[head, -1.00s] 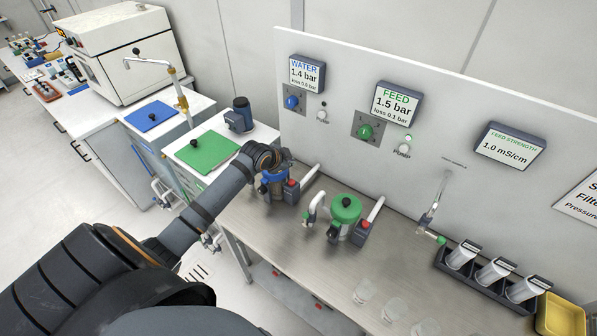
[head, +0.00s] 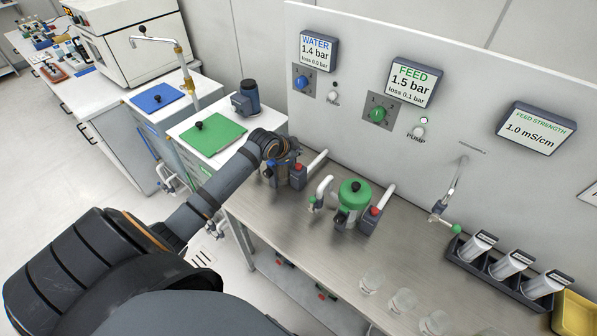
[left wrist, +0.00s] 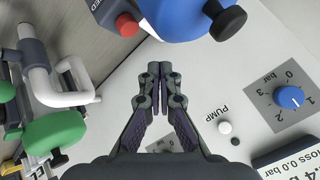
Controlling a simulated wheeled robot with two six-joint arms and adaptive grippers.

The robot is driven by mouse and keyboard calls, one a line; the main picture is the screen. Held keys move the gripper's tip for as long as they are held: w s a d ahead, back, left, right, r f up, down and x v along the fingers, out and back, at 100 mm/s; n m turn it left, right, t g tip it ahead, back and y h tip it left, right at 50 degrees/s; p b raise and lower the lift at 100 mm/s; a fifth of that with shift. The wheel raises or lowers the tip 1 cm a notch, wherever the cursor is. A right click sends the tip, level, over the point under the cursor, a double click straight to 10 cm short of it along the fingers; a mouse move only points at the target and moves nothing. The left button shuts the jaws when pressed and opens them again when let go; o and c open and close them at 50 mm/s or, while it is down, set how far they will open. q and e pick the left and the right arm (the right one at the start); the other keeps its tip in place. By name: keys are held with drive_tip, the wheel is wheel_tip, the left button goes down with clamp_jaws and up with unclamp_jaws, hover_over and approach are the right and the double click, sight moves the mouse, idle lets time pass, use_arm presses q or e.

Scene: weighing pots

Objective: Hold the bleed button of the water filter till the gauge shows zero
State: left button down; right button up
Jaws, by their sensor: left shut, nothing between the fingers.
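The water filter has a blue cap (left wrist: 180,14) with a black button (left wrist: 228,22) at its side, at the top of the left wrist view. In the head view the filter (head: 284,178) stands on the bench, largely hidden by my left gripper (head: 288,156). That gripper is shut and empty. Its fingertips in the left wrist view (left wrist: 160,68) point toward the near edge of the blue cap, left of the button; I cannot tell whether they touch. The WATER gauge (head: 318,48) on the back panel reads 1.4 bar, loss 0.0 bar. My right gripper is not in view.
The green feed filter (head: 353,197) stands right of the water filter, with a red-knobbed block (head: 376,212) beside it. The FEED gauge (head: 413,80) reads 1.5 bar. Clear cups (head: 403,300) stand near the bench front. A rack (head: 488,278) of bottles is at the right.

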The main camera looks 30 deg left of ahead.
sight(297, 167)
use_arm(q)
wheel_tip(297, 167, down, 2)
drive_tip(key=shift+f+b, duration=0.1)
drive_tip(key=shift+b, duration=0.45)
drive_tip(key=shift+f+b, duration=0.3)
drive_tip(key=shift+f, duration=0.55)
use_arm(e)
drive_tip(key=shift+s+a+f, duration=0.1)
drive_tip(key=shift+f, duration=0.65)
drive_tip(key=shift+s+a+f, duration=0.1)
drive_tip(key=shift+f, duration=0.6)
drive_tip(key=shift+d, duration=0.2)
use_arm(q)
drive_tip(key=shift+f, duration=0.1)
drive_tip(key=shift+f, duration=0.3)
drive_tip(key=shift+f+b, duration=0.35)
drive_tip(key=shift+f, duration=0.25)
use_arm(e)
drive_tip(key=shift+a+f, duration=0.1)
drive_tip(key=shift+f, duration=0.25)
use_arm(q)
drive_tip(key=shift+r, duration=0.1)
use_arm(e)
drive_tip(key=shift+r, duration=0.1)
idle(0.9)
use_arm(q)
drive_tip(key=shift+r+p, duration=0.95)
drive_tip(key=shift+p, duration=0.1)
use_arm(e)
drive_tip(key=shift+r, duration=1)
